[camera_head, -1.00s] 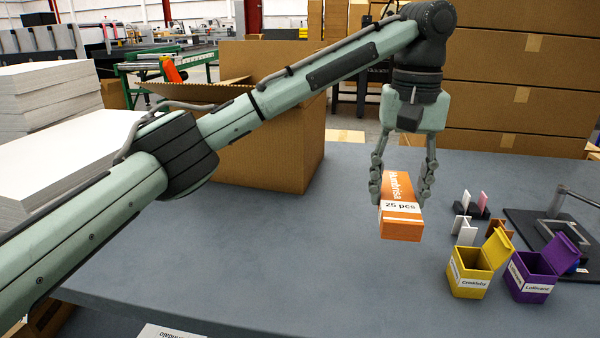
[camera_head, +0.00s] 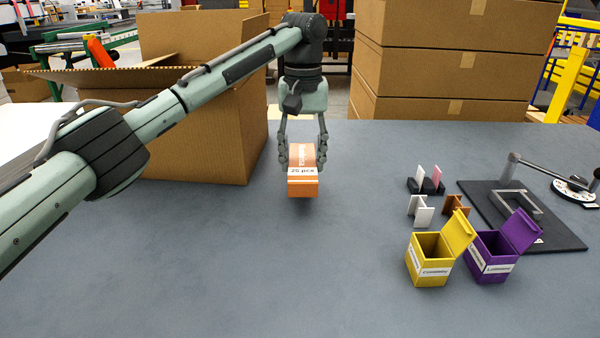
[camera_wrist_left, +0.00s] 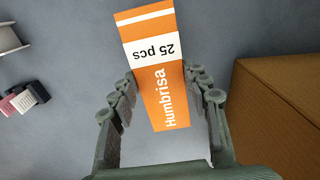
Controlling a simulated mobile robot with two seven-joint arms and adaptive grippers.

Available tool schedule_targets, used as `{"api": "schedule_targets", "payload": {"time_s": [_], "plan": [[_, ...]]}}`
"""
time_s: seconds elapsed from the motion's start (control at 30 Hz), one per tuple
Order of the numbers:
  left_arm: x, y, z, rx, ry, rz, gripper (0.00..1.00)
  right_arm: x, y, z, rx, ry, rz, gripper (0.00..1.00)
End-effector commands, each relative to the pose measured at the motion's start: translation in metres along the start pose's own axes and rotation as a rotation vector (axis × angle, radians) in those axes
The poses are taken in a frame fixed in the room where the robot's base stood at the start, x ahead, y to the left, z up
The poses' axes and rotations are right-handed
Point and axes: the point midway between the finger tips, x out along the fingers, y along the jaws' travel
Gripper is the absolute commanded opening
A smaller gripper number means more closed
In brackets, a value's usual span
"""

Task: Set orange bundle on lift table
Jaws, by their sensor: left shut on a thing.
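The orange bundle (camera_head: 303,186) has a white band marked "25 pcs". My left gripper (camera_head: 303,160) is shut on it and holds it over the grey table (camera_head: 200,270); a shadow shows below it. In the left wrist view the bundle (camera_wrist_left: 150,60), lettered "Humbrisa", lies between the two fingers of the left gripper (camera_wrist_left: 160,105). I cannot tell from the frames which surface is the lift table. My right gripper is not in view.
A large open cardboard box (camera_head: 200,130) stands left of the bundle. Stacked cartons (camera_head: 440,60) stand behind. To the right are a yellow box (camera_head: 428,262), a purple box (camera_head: 490,258), small brackets (camera_head: 421,211) and a black fixture (camera_head: 560,235). The front middle of the table is clear.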

Motion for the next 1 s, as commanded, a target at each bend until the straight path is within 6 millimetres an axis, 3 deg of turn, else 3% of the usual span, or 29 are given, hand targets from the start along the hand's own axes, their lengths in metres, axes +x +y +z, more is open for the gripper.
{"api": "schedule_targets", "payload": {"time_s": [0.17, 0.4, 0.77, 0.8, 0.93, 1.0], "plan": [[0.009, -0.003, -0.004, 0.001, 0.000, 0.000, 0.14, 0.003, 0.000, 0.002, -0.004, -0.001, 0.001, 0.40], [0.041, -0.003, -0.003, 0.000, -0.001, 0.000, 0.14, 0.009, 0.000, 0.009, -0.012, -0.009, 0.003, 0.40], [0.046, -0.002, -0.003, 0.000, -0.001, 0.002, 0.14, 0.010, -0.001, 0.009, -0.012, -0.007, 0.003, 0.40], [0.045, -0.002, -0.003, 0.000, 0.000, 0.001, 0.52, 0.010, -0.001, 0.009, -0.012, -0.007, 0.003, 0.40], [0.045, -0.002, -0.003, 0.000, 0.000, 0.001, 0.67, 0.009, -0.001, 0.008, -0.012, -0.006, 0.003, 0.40], [0.045, -0.002, -0.003, 0.000, 0.000, 0.001, 0.67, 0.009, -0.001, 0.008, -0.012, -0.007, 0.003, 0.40]]}}
